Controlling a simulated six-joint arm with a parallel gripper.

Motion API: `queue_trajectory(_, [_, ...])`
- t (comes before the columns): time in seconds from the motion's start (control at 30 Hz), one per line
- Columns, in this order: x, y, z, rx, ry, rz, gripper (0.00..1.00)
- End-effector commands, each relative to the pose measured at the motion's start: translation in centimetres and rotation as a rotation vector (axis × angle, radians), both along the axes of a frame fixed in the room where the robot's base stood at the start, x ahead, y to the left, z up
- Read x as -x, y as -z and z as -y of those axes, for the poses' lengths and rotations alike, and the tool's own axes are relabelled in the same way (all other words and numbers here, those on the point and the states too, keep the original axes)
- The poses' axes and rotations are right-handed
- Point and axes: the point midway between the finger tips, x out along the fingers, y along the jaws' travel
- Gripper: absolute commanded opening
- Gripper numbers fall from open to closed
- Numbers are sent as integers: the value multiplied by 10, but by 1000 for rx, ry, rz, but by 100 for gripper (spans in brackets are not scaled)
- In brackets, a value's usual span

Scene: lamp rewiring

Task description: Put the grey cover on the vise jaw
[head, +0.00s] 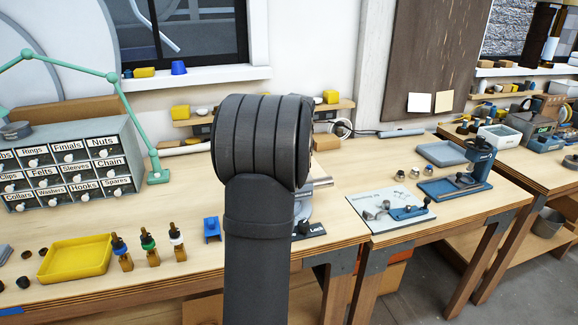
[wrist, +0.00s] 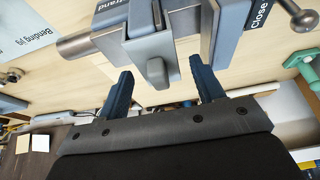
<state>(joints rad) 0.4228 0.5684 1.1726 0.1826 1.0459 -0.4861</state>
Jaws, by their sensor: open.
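The grey cover (wrist: 150,47) is a smooth, light-grey piece with a tab, at the top middle of the wrist view. It sits at the left jaw of the vise (wrist: 230,28); I cannot tell whether it is fully seated. The vise is blue-grey with a steel bar and a "Close" label. My gripper (wrist: 163,82) is open, its two dark blue fingers spread on either side of the cover's tab, with a gap visible on both sides. In the head view my arm hides the gripper, the cover and most of the vise.
A blue clip-like part (head: 212,229), several small screwdriver-like tools, and a yellow tray (head: 75,259) stand left of my arm. The drawer cabinet (head: 72,165) and green lamp arm (head: 112,78) are behind. A bending jig board (head: 362,228) lies to the right.

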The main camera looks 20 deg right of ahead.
Motion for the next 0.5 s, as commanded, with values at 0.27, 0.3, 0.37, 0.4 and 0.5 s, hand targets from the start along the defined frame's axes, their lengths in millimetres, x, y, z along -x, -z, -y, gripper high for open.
queue_trajectory(0.27, [23, -57, 1, 1, 2, 3, 62])
queue_trajectory(0.3, [26, -64, 1, 2, 1, 4, 62])
queue_trajectory(0.37, [31, -74, 1, 1, 2, 3, 62])
queue_trajectory(0.4, [33, -79, 1, 1, 1, 3, 62])
queue_trajectory(0.5, [37, -90, 0, 1, 0, 2, 62])
